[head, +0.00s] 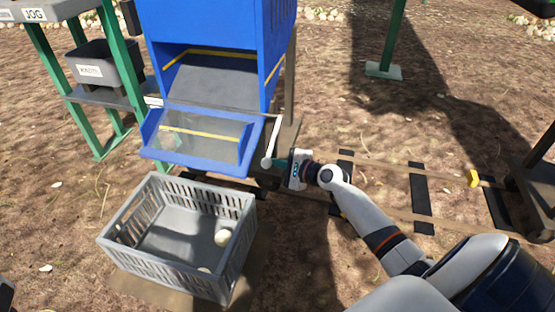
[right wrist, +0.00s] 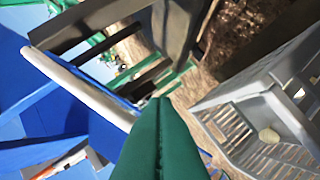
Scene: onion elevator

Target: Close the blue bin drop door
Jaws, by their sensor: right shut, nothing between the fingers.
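The blue bin (head: 215,25) stands at the upper middle of the head view. Its drop door (head: 200,138), a blue frame with a clear panel, hangs open and tilts outward at the front. A white lever (head: 273,142) with a rounded end sits at the door's right side; it also crosses the left of the right wrist view (right wrist: 80,82). My right gripper (head: 279,163) is shut and empty, its green fingertips close beside the lever's lower end. I cannot tell whether they touch. The shut fingers also show in the right wrist view (right wrist: 160,125). My left gripper is not in view.
A grey slatted crate (head: 128,208) with a pale onion (head: 223,237) stands on the ground below the door. Rails with dark ties (head: 420,190) run along the ground at right.

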